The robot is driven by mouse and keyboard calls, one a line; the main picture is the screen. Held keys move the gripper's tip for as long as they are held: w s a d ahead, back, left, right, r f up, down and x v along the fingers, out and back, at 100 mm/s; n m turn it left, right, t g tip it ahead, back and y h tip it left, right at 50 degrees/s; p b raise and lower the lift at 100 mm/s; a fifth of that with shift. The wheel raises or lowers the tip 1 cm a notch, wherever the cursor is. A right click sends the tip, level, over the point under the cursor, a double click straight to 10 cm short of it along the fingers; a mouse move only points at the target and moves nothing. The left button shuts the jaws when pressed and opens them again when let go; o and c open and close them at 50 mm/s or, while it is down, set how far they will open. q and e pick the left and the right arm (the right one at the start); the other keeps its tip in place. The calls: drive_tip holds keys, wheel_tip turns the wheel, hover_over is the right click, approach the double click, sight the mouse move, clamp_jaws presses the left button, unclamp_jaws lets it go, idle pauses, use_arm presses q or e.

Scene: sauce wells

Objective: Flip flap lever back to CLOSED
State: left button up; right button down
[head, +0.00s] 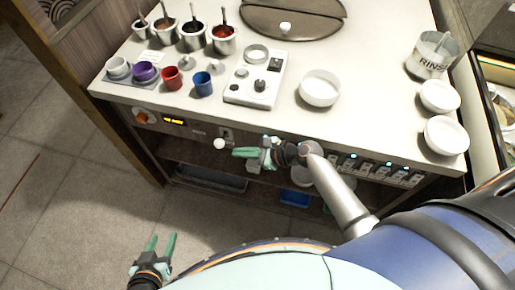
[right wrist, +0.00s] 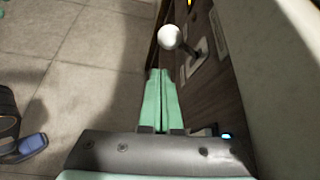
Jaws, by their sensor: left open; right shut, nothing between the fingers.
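The flap lever has a white ball knob (head: 219,144) and sticks out from the dark front panel of the counter. In the right wrist view the knob (right wrist: 170,37) is just past my fingertips, with its rod running to a pale plate (right wrist: 197,58) on the panel. My right gripper (head: 235,152) is shut and empty, its green fingers pointing left along the panel toward the knob; they look apart from it. The right wrist view shows the fingers (right wrist: 161,72) together. My left gripper (head: 162,238) is open and empty, low over the floor. The lever's label is unreadable.
The countertop (head: 305,130) above holds a white bowl (head: 320,88), a white device (head: 256,80), sauce pots and small coloured cups. An orange knob (head: 144,116) and lit display (head: 174,121) are left of the lever. Several switches (head: 372,168) line the panel at right. Floor at left is clear.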

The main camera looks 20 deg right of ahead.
drive_tip(key=p+v, duration=0.1)
drive_tip(key=v, duration=0.6)
drive_tip(key=shift+s+d+r, duration=0.15)
drive_tip(key=shift+s+d, duration=0.1)
